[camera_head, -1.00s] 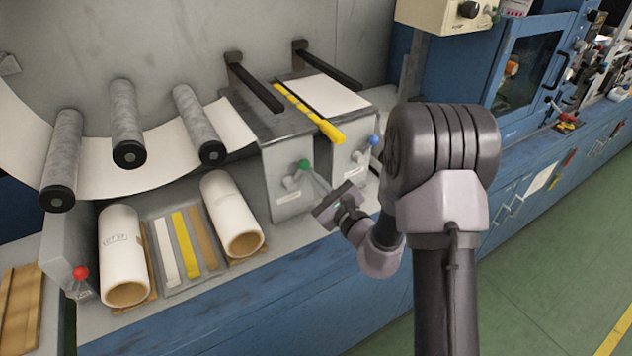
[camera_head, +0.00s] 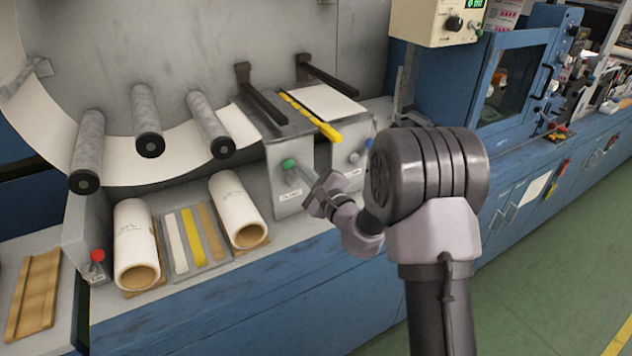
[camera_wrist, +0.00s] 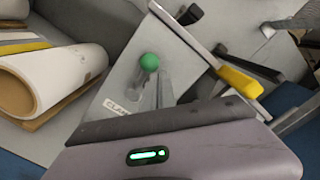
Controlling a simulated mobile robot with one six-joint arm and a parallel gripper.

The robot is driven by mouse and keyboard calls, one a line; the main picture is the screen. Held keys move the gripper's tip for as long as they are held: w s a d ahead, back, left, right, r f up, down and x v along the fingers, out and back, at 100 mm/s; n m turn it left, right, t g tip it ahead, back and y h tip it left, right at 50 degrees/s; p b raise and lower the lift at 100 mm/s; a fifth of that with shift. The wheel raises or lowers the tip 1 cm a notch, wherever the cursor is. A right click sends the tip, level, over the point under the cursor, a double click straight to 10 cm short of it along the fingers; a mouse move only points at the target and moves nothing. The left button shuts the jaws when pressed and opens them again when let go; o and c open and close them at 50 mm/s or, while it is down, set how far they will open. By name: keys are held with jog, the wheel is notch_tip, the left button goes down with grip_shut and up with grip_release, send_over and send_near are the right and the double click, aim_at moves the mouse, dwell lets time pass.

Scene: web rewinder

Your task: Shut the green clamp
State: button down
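The green clamp (camera_head: 289,164) is a lever with a round green knob on the front of the left grey block. In the wrist view its green knob (camera_wrist: 149,62) shows upper centre, above a plate lettered "CLAMP". My gripper (camera_head: 303,178) reaches in from the right, its fingertips just right of and below the knob. In the wrist view my gripper (camera_wrist: 164,85) shows narrow fingers close together, right beside the lever. They look shut, with nothing held between them. I cannot tell whether they touch the lever.
A blue-knobbed lever (camera_head: 368,145) is on the right block, partly behind my arm. A yellow bar (camera_head: 318,122) runs above the blocks. White rolls (camera_head: 238,207) and coloured strips lie on the shelf to the left.

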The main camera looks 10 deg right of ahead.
jog(key=shift+s+a+b, duration=0.2)
jog(key=shift+a+b, duration=0.1)
jog(key=shift+a, duration=0.35)
jog(key=shift+s+a+b, duration=0.15)
jog(key=shift+a+b, duration=0.1)
jog(key=shift+a, duration=0.35)
jog(key=shift+a, duration=0.15)
jog(key=s+d+p, duration=0.1)
jog(key=s+d, duration=0.6)
jog(key=s, duration=0.2)
jog(key=shift+d+r, duration=0.35)
jog(key=shift+r, duration=0.1)
